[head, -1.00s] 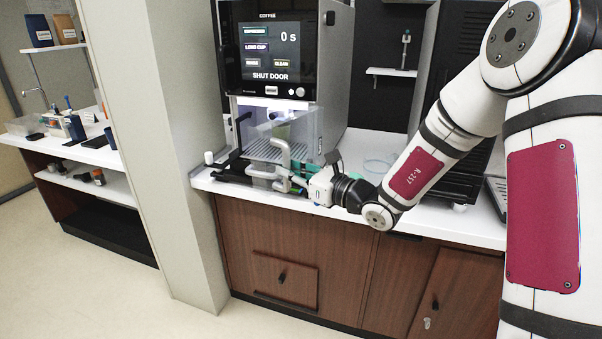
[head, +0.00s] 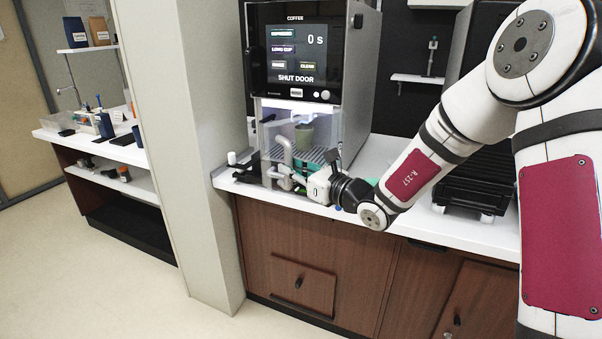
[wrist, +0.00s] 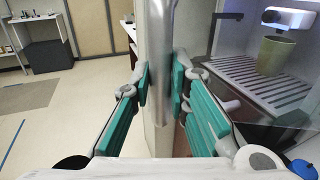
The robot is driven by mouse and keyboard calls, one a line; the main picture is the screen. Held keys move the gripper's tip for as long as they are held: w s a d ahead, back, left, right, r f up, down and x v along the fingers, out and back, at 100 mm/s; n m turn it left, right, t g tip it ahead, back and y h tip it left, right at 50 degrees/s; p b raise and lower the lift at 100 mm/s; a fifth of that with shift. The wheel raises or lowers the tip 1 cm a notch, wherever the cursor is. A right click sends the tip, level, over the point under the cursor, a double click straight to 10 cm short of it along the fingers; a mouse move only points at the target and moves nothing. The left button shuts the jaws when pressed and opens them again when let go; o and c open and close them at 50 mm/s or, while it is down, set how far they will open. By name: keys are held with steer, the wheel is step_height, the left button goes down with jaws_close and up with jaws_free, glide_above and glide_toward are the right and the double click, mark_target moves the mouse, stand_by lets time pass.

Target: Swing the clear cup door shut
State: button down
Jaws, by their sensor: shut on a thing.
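The coffee machine (head: 358,75) stands on the counter, its screen reading "SHUT DOOR". The clear cup door (head: 327,128) is a see-through panel at its cup bay. Its grey bar handle (head: 287,154) stands upright at the front. My gripper (head: 298,182) is at the lower part of this handle. In the wrist view my gripper (wrist: 160,90) has its green-padded fingers on either side of the upright handle (wrist: 161,50), shut on it. A greenish cup (wrist: 275,55) stands on the slatted drip tray (wrist: 240,82) under the spout. How far the door stands open is hard to tell.
A pale pillar (head: 185,150) stands left of the machine. A small white-topped item (head: 232,158) is at the counter's left end. The white counter (head: 395,160) is partly bare right of the machine. A dark appliance (head: 475,175) stands farther right. Floor is clear in front.

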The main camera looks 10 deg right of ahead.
steer(key=shift+w+a+b, duration=0.15)
steer(key=shift+w+a, duration=0.25)
steer(key=shift+a, duration=0.2)
steer(key=shift+w+a+b, duration=0.15)
steer(key=shift+w+a, duration=0.25)
steer(key=shift+a, duration=0.2)
steer(key=c, duration=1.5)
jaws_free()
steer(key=shift+o, duration=0.2)
